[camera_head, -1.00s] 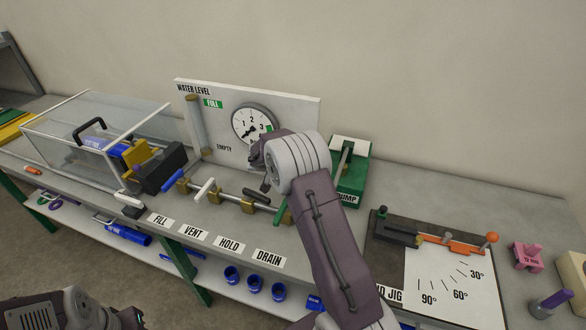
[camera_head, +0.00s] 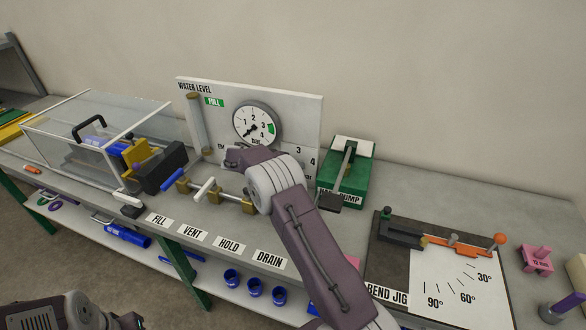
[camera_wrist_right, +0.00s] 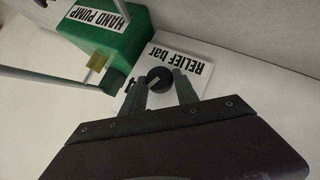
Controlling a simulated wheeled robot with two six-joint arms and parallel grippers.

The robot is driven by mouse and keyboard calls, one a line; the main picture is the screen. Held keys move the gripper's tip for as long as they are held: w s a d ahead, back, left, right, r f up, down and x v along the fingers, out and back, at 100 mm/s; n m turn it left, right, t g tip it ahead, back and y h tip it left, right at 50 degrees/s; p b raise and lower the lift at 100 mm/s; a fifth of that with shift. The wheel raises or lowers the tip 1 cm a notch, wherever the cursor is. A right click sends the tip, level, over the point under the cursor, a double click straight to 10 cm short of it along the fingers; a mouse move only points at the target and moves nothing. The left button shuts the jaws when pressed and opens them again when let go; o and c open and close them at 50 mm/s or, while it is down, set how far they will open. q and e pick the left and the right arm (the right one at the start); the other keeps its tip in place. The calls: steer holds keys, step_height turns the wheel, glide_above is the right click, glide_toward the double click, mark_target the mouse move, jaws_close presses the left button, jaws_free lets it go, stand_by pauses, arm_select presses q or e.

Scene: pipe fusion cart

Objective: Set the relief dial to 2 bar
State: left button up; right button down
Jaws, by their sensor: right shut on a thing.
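The relief dial is a black round knob (camera_wrist_right: 159,77) with a pale pointer line, on a white plate (camera_wrist_right: 189,58) lettered RELIEF bar. In the right wrist view my right gripper (camera_wrist_right: 160,85) has its two fingers shut on the knob from either side. In the head view my right gripper (camera_head: 240,158) and wrist cover the dial; only the figures 3 and 4 show past my arm. My left arm shows at the lower left, with its gripper out of view.
A round pressure gauge (camera_head: 254,124) sits on the white board above, its needle at the lower left. The green hand pump (camera_head: 345,180) stands just right of the dial. Valves (camera_head: 205,190) line the bench in front. The bend jig (camera_head: 455,285) is at the right.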

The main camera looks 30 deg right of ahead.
steer(key=c, duration=0.9)
jaws_free()
steer(key=shift+a+r, duration=0.1)
steer(key=shift+c, duration=0.2)
steer(key=b+v, duration=0.1)
steer(key=v, duration=0.8)
